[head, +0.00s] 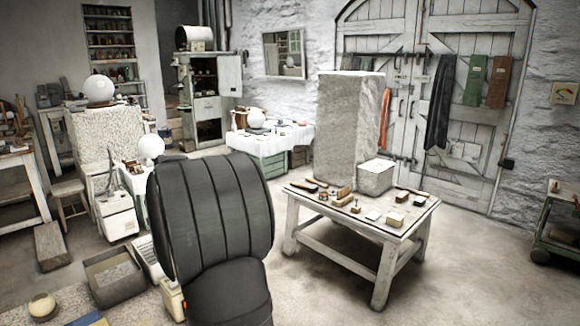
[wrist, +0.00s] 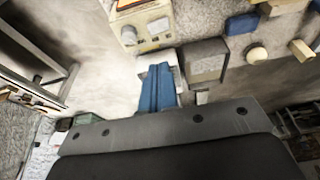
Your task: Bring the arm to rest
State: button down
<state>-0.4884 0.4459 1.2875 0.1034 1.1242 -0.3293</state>
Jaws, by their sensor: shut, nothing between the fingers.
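My gripper (wrist: 158,72) shows in the wrist view as two blue fingers pressed together, with nothing between them. Its dark grey body fills the bottom of that view. The fingers appear above the floor, in front of a pale object beside an open grey box (wrist: 205,62); I cannot tell the gap. In the head view a large, dark ribbed part of my arm stands in the lower middle, and the gripper itself is hidden or out of view there. Plaster spheres show in the head view: one on a rough block (head: 100,89), one lower (head: 151,148), one on a cloth-covered table (head: 256,117).
A low wooden table (head: 352,234) with tools stands right of my arm. A tall stone block (head: 347,130) is behind it. An open box (head: 113,277) and a cream ball (head: 42,306) lie at lower left. The floor at lower right is clear.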

jog(key=shift+t+y, duration=0.4)
jog(key=shift+s+d+r, duration=0.7)
jog(key=shift+d+r, duration=0.1)
jog(key=shift+r, duration=0.25)
jog(key=shift+s+d+r, duration=0.7)
jog(key=shift+d+r, duration=0.05)
jog(key=shift+r, duration=0.25)
jog(key=c, duration=2.1)
grip_release()
jog(key=o, duration=2.1)
jog(key=s+a+f+g, duration=0.2)
jog(key=s+a+f, duration=0.1)
jog(key=a, duration=0.3)
jog(key=s+a+f+g+y, duration=0.1)
jog(key=s+a+f+g, duration=0.1)
jog(key=s+a, duration=0.3)
jog(key=shift+s+a+f, duration=0.2)
jog(key=shift+a+f, duration=0.4)
jog(key=shift+a, duration=0.55)
jog(key=x, duration=0.9)
jog(key=shift+f, duration=0.15)
jog(key=shift+s+a, duration=0.1)
jog(key=v, duration=1)
